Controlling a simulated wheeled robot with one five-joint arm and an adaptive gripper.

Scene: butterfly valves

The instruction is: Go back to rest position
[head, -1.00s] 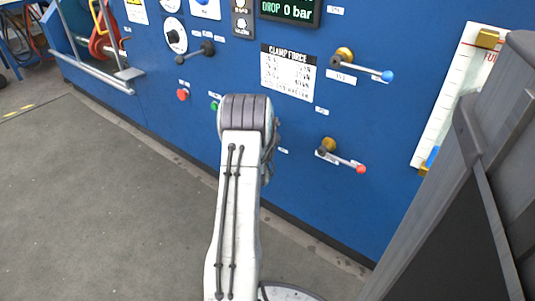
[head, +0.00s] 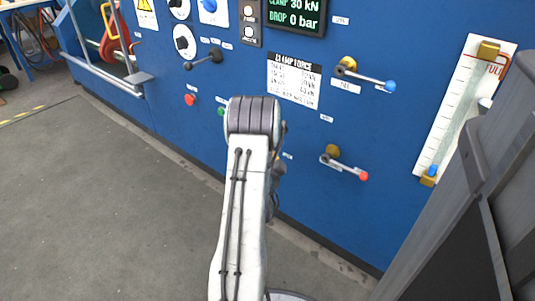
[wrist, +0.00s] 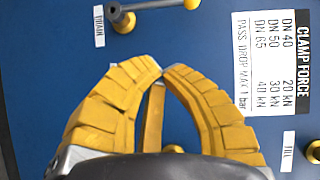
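My arm (head: 245,200) reaches forward from the bottom of the head view toward the blue panel (head: 225,150), with its grey rounded joint in front of the panel.
A blue-tipped lever (head: 370,78) and a red-tipped lever (head: 345,167) stick out of the panel right of my arm. A clamp force sheet (head: 294,80) hangs between. A white scale board (head: 465,105) stands right. Grey floor (head: 100,210) is open at left.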

